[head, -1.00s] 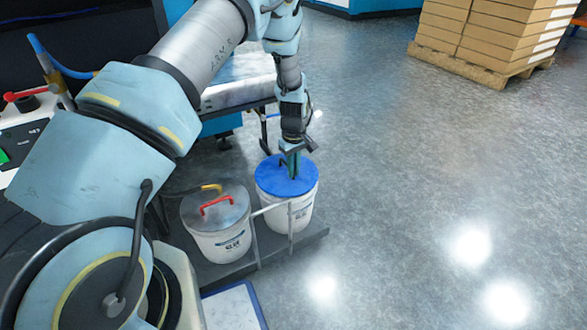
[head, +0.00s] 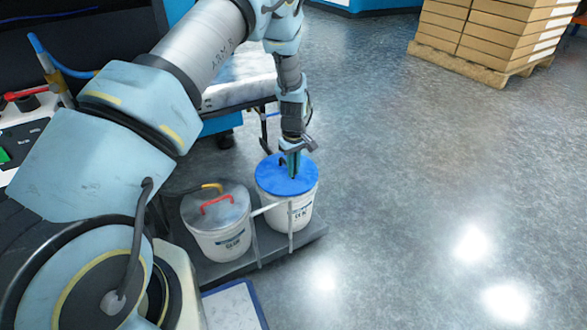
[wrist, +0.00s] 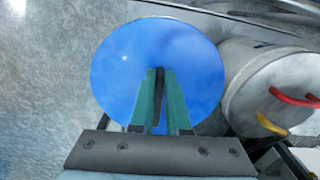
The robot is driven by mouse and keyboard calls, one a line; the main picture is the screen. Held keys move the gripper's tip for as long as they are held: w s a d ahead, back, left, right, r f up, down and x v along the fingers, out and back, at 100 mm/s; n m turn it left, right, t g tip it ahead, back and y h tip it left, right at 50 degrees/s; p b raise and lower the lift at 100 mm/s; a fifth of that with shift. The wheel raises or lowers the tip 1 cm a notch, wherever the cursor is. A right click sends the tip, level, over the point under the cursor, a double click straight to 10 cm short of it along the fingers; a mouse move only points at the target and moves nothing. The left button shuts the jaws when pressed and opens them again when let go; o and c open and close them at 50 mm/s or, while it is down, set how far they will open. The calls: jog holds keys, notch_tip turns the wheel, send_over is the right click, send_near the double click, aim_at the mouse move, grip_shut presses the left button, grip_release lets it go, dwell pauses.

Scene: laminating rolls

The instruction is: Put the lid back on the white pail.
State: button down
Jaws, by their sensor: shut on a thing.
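A round blue lid (head: 270,183) lies level across the top of the right white pail (head: 293,213). It covers the pail's mouth; whether it is fully seated I cannot tell. My gripper (head: 293,176) points down at the lid's middle. In the wrist view my gripper's green fingers (wrist: 159,85) are shut on the dark upright handle (wrist: 159,93) of the blue lid (wrist: 205,65). The lid hides the right pail there. A second white pail (head: 222,240) stands to the left, with a grey top and red and yellow handles; it also shows in the wrist view (wrist: 240,72).
Both pails stand on a dark low platform (head: 262,254) with a pale rail (head: 256,242) in front. A blue-edged white panel (head: 230,305) lies nearer. Stacked cartons (head: 490,35) on a pallet are far right. The grey floor on the right is clear.

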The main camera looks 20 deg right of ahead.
jog(key=shift+c, duration=1.7)
grip_release()
jog(key=shift+r, duration=0.1)
jog(key=shift+r+p, duration=2.75)
jog(key=shift+r, duration=0.7)
grip_shut()
